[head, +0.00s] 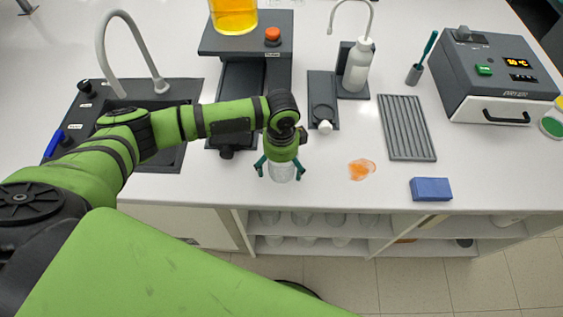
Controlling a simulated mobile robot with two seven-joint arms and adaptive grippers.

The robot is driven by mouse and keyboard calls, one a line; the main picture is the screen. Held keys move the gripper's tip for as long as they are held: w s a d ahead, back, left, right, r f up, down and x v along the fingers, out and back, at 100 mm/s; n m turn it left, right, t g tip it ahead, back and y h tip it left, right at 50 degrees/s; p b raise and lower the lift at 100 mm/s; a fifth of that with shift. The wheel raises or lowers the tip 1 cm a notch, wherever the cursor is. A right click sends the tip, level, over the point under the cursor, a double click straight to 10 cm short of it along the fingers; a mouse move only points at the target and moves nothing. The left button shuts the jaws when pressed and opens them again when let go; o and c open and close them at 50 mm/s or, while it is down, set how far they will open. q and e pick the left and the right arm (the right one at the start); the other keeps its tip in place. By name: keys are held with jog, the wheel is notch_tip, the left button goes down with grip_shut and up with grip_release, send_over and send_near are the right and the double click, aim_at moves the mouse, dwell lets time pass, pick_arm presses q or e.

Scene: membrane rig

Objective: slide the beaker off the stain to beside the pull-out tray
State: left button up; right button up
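The clear beaker (282,173) stands on the white bench near its front edge, below my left gripper (281,172). The gripper points down, with its two teal fingers spread on either side of the beaker; a small gap seems to show at each side. The gripper hides the beaker's upper part. The orange stain (361,169) lies on the bench to the right, uncovered and apart from the beaker. A dark slab with a front knob, seemingly the pull-out tray (236,135), lies left of and behind the beaker, partly under my arm. My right gripper is out of view.
A blue block (430,189) lies right of the stain. A grey ribbed rack (407,128) and a dark plate with a ring (322,100) stand behind. A sink (150,165) is at left. Bare bench lies between beaker and stain.

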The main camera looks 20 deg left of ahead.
pick_arm(q)
jog(key=shift+r, duration=0.1)
jog(key=shift+d+r, duration=0.1)
jog(key=shift+r, duration=0.1)
notch_tip(320, 180, up, 12)
jog(key=shift+f, duration=0.2)
dwell(0.6)
